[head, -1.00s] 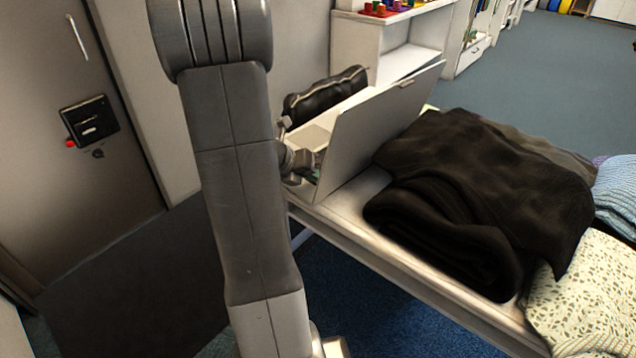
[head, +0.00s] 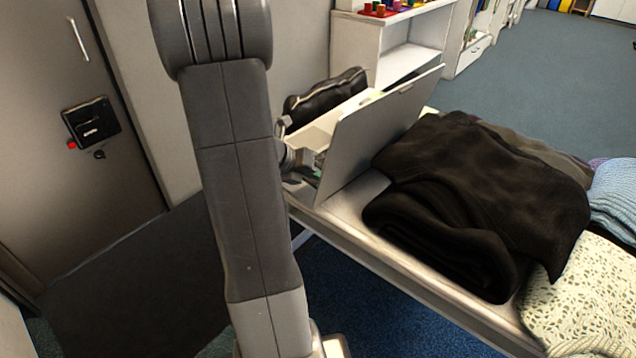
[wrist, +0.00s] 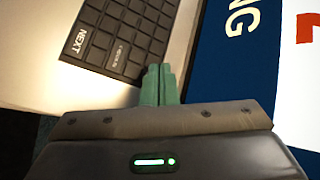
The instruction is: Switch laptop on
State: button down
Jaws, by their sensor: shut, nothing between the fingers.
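The laptop (head: 378,125) stands open on the white table, with the back of its raised screen towards the head camera. In the wrist view its dark keyboard (wrist: 125,38) shows at the upper left, with a key marked NEXT, beside a pale palm rest. The lit screen (wrist: 232,55), blue with white letters, shows at the upper right. My gripper (wrist: 160,72) is shut and empty, its green fingertips together close to the keyboard's near corner. I cannot tell whether they touch the laptop. In the head view my gripper is mostly hidden behind my arm and the screen.
Folded black cloth (head: 470,190) lies on the table right of the laptop, with a patterned cream cloth (head: 580,300) nearer. A black bag (head: 325,92) lies behind the laptop. A white shelf (head: 395,50) and a grey door (head: 75,130) stand beyond.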

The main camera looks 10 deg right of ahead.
notch_tip(320, 180, up, 5)
jog(key=p, duration=0.5)
jog(key=shift+r, duration=0.1)
jog(key=shift+d, duration=0.15)
dwell(0.7)
